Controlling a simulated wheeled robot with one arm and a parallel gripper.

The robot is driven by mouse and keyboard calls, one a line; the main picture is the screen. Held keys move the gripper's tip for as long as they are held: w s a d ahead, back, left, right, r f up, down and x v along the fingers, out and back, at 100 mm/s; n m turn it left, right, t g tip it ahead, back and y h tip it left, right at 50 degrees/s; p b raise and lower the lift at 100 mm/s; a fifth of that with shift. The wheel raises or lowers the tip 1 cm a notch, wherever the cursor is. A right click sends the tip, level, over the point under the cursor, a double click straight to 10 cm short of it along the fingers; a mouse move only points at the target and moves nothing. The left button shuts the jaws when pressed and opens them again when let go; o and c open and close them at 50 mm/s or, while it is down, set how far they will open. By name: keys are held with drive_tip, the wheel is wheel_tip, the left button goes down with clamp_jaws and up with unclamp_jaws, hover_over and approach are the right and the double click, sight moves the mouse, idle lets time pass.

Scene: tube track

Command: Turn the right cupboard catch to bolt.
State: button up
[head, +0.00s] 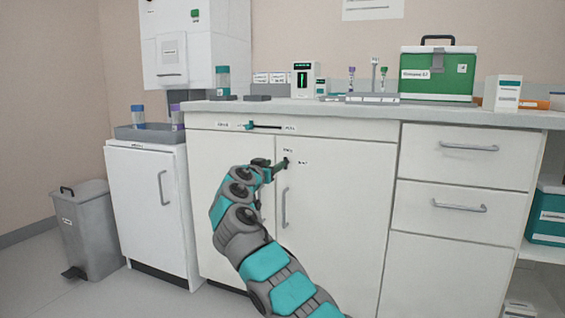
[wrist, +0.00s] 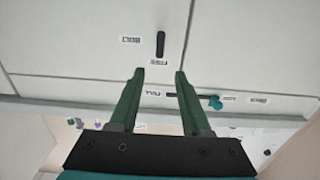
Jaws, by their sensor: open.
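The right cupboard catch is a small dark bar on the upper part of the right cupboard door (head: 340,200); it shows clearly in the wrist view (wrist: 160,43). The wrist view looks upside down, and the bar stands upright there, in line with the small label (wrist: 158,62) at its lower end. A second label (wrist: 130,39) sits to its left; I cannot read either surely. My gripper (wrist: 159,74) is open and empty, its two fingertips just short of the catch and to either side of its line. In the head view my gripper (head: 279,167) partly hides the catch.
A slider with a teal knob (head: 249,125) sits on the panel above the doors. The right door's handle (head: 284,208) hangs below the catch. The counter (head: 330,111) carries a green case (head: 438,88) and lab items. A grey bin (head: 88,230) stands at left.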

sight(285, 158)
drive_tip(key=shift+p+x, duration=1.3)
drive_tip(key=shift+x, duration=2.45)
drive_tip(key=shift+d, duration=0.1)
clamp_jaws()
